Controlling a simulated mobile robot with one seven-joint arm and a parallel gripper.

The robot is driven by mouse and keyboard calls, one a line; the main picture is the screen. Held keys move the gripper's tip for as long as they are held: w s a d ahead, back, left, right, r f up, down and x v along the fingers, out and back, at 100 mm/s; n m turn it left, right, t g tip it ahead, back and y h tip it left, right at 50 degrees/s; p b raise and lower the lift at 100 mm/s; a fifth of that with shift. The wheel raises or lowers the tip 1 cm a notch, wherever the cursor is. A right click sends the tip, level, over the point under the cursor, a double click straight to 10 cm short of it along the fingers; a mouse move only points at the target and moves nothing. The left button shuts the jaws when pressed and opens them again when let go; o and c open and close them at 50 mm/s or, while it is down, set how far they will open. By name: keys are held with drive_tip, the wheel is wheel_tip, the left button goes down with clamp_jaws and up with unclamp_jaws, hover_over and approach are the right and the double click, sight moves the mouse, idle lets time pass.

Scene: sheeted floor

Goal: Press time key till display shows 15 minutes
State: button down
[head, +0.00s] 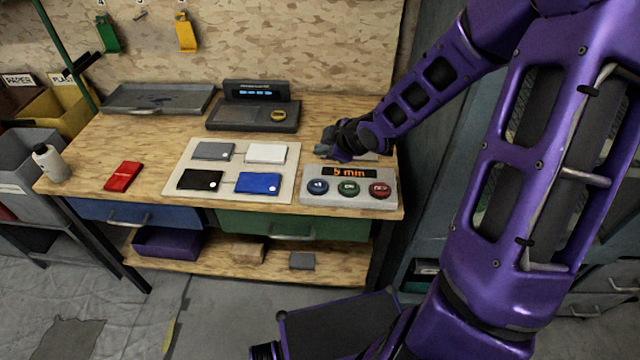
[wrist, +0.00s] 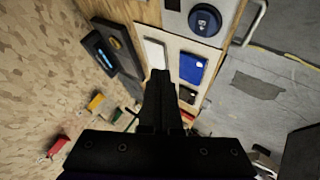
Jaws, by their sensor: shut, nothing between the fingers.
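A grey key box (head: 310,199) stands at the front right of the workbench. Its display (head: 349,172) reads "5 min" in orange. It has a blue key (head: 318,187), a green key (head: 348,188) and a red key (head: 380,190); their markings are too small to read surely. My gripper (head: 328,150) is just behind the box, over the bench, apart from the keys. In the wrist view my gripper (wrist: 160,76) is shut and empty. The blue key (wrist: 205,19) shows at the top there; the other keys are out of that view.
A pale board (head: 230,187) with grey, white, black and blue cases lies left of the box. A dark device (head: 230,116) with a lit screen stands behind. A red case (head: 122,176), a white bottle (head: 50,163) and a grey tray (head: 158,103) are on the bench.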

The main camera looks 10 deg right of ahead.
drive_tip(key=b, duration=0.3)
hover_over(322, 187)
wheel_tip(322, 187, down, 8)
drive_tip(key=shift+r, duration=0.2)
drive_tip(key=shift+f+b, duration=0.55)
drive_tip(key=shift+f, duration=0.05)
drive_tip(key=shift+f, duration=0.1)
idle(1.5)
drive_tip(key=shift+f+b, duration=0.3)
drive_tip(key=shift+b, duration=0.05)
drive_tip(key=shift+f+b, duration=0.4)
idle(0.5)
drive_tip(key=shift+r, duration=0.1)
drive_tip(key=shift+r+p, duration=0.75)
drive_tip(key=shift+p, duration=0.05)
